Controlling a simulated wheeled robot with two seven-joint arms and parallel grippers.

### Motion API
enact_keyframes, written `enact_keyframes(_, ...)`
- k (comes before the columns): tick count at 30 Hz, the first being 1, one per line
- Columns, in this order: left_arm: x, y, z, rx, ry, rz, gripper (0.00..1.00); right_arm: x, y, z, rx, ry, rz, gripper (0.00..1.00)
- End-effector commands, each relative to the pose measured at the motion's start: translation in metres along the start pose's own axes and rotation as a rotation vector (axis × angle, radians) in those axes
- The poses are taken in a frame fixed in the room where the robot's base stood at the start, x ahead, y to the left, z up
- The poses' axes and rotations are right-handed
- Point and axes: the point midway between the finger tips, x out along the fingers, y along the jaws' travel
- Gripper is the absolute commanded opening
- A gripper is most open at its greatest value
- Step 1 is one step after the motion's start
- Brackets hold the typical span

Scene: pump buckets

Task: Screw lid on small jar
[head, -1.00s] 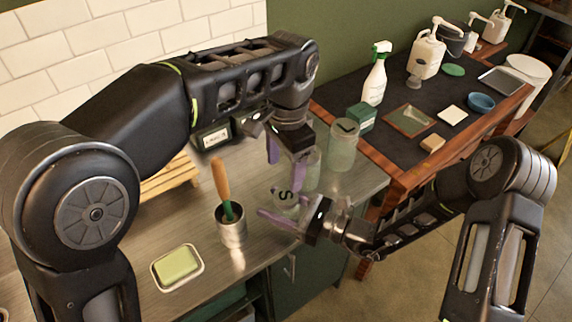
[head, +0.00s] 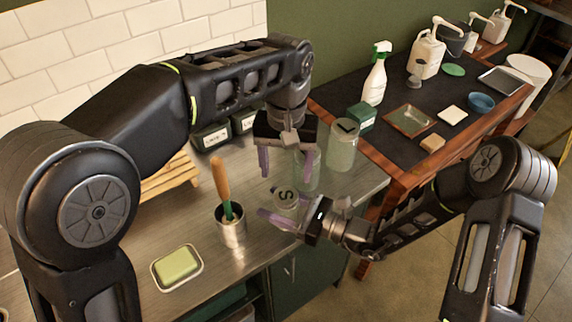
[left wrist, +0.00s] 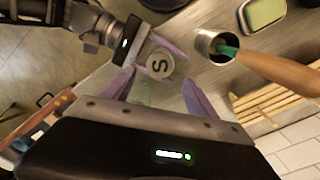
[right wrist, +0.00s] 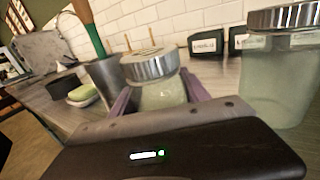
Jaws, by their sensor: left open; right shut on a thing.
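The small jar (right wrist: 160,95) stands upright on the metal counter, with a silver lid (right wrist: 150,64) sitting on its mouth. The lid's top has a dark S and also shows in the head view (head: 285,197) and the left wrist view (left wrist: 159,66). I cannot tell how tight the lid is. My right gripper (right wrist: 158,101) is shut on the small jar's glass body, below the lid. My left gripper (head: 286,162) is open and empty, pointing down above and behind the lid, apart from it. In the left wrist view the lid lies just beyond its fingertips (left wrist: 160,92).
A larger lidded jar (head: 342,148) with a check mark stands to the right; another glass jar (head: 308,172) is partly behind my left fingers. A metal cup (head: 231,232) with a wooden-handled tool stands to the left, near a soap dish (head: 177,267). Dark labelled boxes (head: 211,137) stand behind.

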Motion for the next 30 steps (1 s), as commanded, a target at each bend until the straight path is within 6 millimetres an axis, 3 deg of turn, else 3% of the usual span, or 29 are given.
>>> enact_keyframes(18, 0.073, 0.000, 0.000, 0.001, -0.001, -0.001, 0.67, 0.000, 0.000, 0.000, 0.000, 0.000, 0.000, 0.00)
enact_keyframes(28, 0.076, 0.000, 0.000, 0.001, 0.000, 0.000, 0.67, 0.000, 0.000, 0.000, 0.000, 0.000, 0.000, 0.00)
enact_keyframes(30, 0.076, 0.000, 0.000, 0.001, 0.000, 0.000, 0.62, 0.000, 0.000, 0.000, 0.000, 0.000, 0.000, 0.00)
